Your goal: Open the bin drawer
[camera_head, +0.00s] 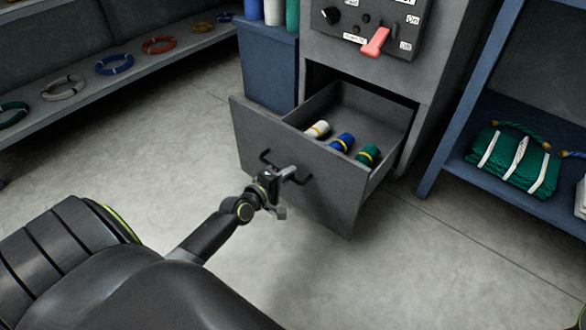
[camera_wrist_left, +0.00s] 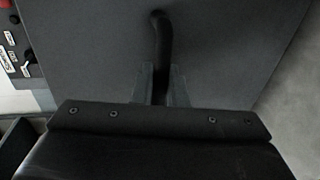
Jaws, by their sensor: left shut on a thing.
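The grey bin drawer (camera_head: 297,168) stands well out of its cabinet in the head view. Three rolls lie inside it: a white one (camera_head: 317,129), a blue one (camera_head: 342,142) and a green one (camera_head: 367,155). My left gripper (camera_head: 286,173) is at the drawer front, shut on the dark bar handle (camera_head: 301,180). In the left wrist view the handle (camera_wrist_left: 162,45) runs down between the two fingers (camera_wrist_left: 160,85), with the drawer front (camera_wrist_left: 225,50) behind it. My right gripper is not in view.
A control panel (camera_head: 352,45) with a red lever (camera_head: 376,42) sits above the drawer. A blue bin (camera_head: 268,65) stands to its left. A blue shelf (camera_head: 470,150) with a green net (camera_head: 515,158) is at right. Coloured rope coils lie on the left shelf (camera_head: 135,68). The floor (camera_head: 150,165) before the drawer is clear.

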